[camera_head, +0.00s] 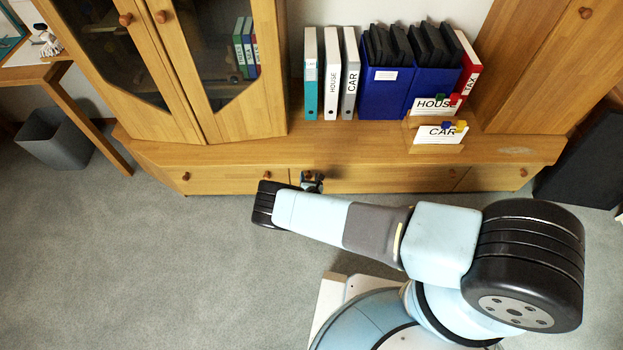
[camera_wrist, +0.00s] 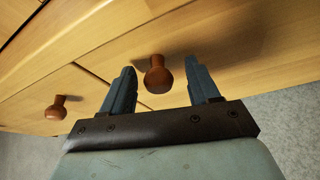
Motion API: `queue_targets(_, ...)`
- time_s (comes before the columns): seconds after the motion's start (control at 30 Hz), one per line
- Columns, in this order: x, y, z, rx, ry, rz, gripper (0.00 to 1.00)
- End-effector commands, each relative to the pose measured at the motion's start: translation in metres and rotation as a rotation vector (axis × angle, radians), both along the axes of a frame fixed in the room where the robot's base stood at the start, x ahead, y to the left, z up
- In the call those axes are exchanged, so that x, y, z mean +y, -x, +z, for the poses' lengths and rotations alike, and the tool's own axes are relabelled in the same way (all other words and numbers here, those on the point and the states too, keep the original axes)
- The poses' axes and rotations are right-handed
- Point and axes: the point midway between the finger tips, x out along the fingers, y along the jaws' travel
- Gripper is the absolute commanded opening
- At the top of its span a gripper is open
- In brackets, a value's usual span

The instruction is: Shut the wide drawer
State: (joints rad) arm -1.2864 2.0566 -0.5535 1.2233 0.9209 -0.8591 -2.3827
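The wide drawer (camera_head: 385,180) is the long middle front of the low wooden cabinet in the head view, partly hidden by my arm. It also shows in the wrist view (camera_wrist: 240,50). Its front looks about level with its neighbours; I cannot tell if a small gap is left. My gripper (camera_head: 312,178) is at its left end, mostly hidden behind my wrist. In the wrist view my gripper (camera_wrist: 160,76) is open, with a round brown knob (camera_wrist: 156,75) between its fingers. Clearance shows on both sides of the knob.
A left drawer (camera_head: 235,181) with its own knob (camera_wrist: 58,107) and a right drawer (camera_head: 495,178) flank it. Binders (camera_head: 331,80) and a card holder (camera_head: 436,148) stand on the cabinet top. A grey bin (camera_head: 62,138) is at far left. Carpet (camera_head: 160,260) is clear at left.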

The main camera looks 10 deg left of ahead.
Motion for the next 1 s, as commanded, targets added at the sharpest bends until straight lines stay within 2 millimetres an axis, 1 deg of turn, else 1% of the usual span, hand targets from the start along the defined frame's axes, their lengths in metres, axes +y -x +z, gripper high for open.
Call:
queue_targets(0.23, 0.001, 0.002, 0.000, 0.001, 0.000, 0.001, 0.60)
queue_targets(0.37, -0.002, 0.010, 0.003, 0.001, 0.002, 0.002, 0.60)
queue_targets(0.47, -0.006, 0.021, 0.008, 0.001, 0.002, 0.002, 0.60)
queue_targets(0.57, -0.011, 0.037, 0.015, 0.001, 0.003, 0.003, 0.60)
queue_targets(0.8, -0.027, 0.079, 0.033, 0.001, 0.002, 0.002, 0.60)
queue_targets(1.0, -0.037, 0.105, 0.044, 0.001, 0.001, 0.001, 0.60)
